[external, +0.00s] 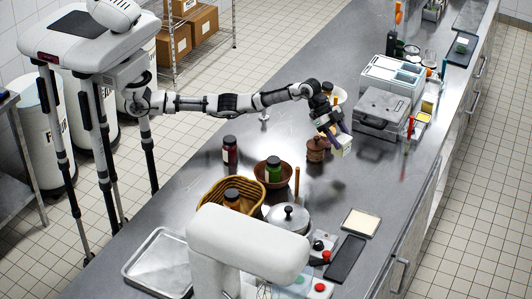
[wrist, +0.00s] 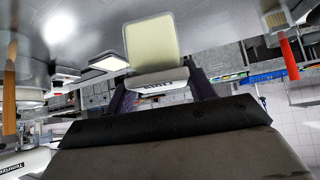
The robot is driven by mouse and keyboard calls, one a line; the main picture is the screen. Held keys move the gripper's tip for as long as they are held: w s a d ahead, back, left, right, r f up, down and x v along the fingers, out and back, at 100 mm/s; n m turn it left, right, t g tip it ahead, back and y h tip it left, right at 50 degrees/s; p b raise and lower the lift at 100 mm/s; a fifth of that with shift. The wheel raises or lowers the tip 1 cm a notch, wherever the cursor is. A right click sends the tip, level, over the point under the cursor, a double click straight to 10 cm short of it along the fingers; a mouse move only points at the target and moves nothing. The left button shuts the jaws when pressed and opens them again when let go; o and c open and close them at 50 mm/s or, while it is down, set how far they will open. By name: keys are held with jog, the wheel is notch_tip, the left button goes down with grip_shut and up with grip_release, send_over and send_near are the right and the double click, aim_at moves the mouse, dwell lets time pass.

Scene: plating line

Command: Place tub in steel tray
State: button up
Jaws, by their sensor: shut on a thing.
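The tub (external: 342,146) is small and pale, with a cream-yellow face. My gripper (external: 332,133) is shut on it and holds it above the counter, right of a brown lidded pot. In the wrist view the tub (wrist: 151,45) sits between the fingers (wrist: 160,84), with dark lettering on its white side. A shallow, empty steel tray (external: 157,262) lies at the counter's near left end, well away from my gripper. I cannot make out the tray in the wrist view.
Between tub and tray stand the brown pot (external: 316,149), a dark red jar (external: 230,150), a bowl (external: 272,170) with a jar, a wicker basket (external: 214,191), a lidded steel pan (external: 286,217) and a white mixer (external: 245,245).

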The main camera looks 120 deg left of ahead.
notch_tip(320, 180, up, 2)
jog(key=shift+r, duration=0.2)
jog(key=shift+d+r, duration=0.1)
jog(key=shift+d, duration=0.15)
jog(key=w+d+r+m+h+p, duration=0.1)
jog(key=d+r, duration=0.2)
jog(key=d, duration=0.9)
jog(key=d+r+m+h+p, duration=0.1)
jog(key=d+r+m, duration=0.15)
jog(key=d, duration=1.05)
jog(key=s+d+r+m+g+h, duration=0.15)
jog(key=s+d, duration=0.25)
jog(key=d, duration=0.9)
jog(key=s+d+r+m+g+h, duration=0.15)
jog(key=s+d, duration=0.25)
jog(key=d, duration=0.8)
jog(key=m+g+h+p, duration=0.1)
jog(key=m+g+p, duration=0.1)
jog(key=m+p, duration=0.25)
send_over(162, 274)
notch_tip(162, 274, down, 13)
jog(key=shift+d+f, duration=0.1)
jog(key=shift+f, duration=2.4)
